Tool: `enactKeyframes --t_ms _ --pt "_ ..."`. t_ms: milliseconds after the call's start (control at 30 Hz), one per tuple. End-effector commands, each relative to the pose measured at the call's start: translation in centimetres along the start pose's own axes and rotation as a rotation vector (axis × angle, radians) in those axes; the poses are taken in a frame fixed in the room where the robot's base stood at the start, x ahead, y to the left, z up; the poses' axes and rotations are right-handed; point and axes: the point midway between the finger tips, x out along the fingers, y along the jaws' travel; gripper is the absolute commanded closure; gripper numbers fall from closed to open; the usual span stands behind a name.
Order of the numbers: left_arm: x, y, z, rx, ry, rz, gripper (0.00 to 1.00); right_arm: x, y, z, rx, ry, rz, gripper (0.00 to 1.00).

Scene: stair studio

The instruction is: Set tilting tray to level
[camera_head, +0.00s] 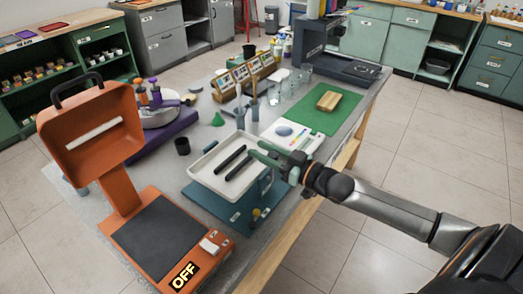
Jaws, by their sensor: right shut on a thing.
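The tilting tray (206,163) is a shallow white tray mounted above a dark teal base (218,211), near the front edge of the table. Two black rods lie in it. A small yellow part (257,213) shows on the base's right side. My right gripper (258,151) reaches in from the right. Its greenish fingers are at the tray's right rim and shut on it; the exact contact is partly hidden by the fingers. The tray's exact tilt is hard to judge from here. My left gripper is not in view.
An orange device (165,191) with a raised lid and an OFF label stands left of the tray. A black cup (182,146) and a white paint sheet (290,138) are close by. A green mat (333,119) with a wooden block lies behind. Floor is clear at right.

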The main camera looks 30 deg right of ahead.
Motion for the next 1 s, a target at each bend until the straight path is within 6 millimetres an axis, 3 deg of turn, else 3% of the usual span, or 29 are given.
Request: enactKeyframes --t_ms 267,300,500,833,1000 --pt "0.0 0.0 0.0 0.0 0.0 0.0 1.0 0.0 -0.2 0.0 0.005 0.002 -0.004 1.0" --pt "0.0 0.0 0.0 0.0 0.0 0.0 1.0 0.0 -0.2 0.0 0.005 0.002 -0.004 0.59" --pt "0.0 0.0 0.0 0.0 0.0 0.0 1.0 0.0 -0.2 0.0 0.004 0.002 -0.003 0.36" --pt "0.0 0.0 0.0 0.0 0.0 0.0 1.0 -0.2 -0.1 0.0 0.004 0.001 -0.002 0.35" --pt "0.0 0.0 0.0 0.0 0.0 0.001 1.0 -1.4 -0.1 0.2 0.005 -0.003 -0.002 0.35"
